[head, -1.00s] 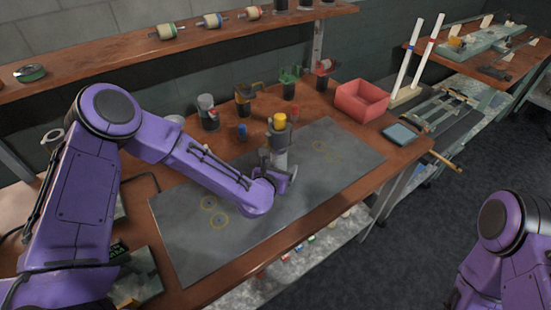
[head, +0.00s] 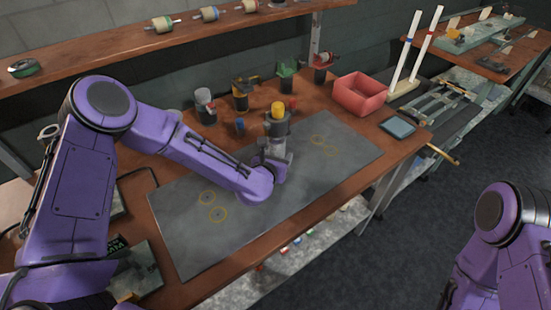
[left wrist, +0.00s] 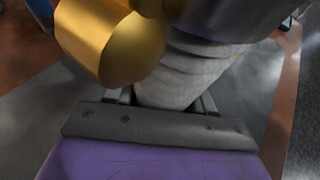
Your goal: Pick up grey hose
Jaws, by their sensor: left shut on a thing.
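The grey hose, pale and ribbed (left wrist: 190,75), stands between the jaws of my left gripper in the left wrist view. My left gripper (left wrist: 165,105) is shut on it. In the head view my left gripper (head: 277,168) is over the grey mat, gripping below a grey cylindrical part (head: 276,129) with a yellow top (head: 278,109). A gold cylinder (left wrist: 110,40) sits close beside the hose in the wrist view. The jaw tips and the hose's lower end are hidden in the head view. My right gripper is outside the frames.
The grey mat (head: 205,245) with yellow rings lies on the wooden table (head: 160,160). Behind it stand several dark holders with coloured parts. A red bin (head: 360,95) and blue-grey pad (head: 398,127) are at the right. A wooden shelf (head: 100,58) runs above.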

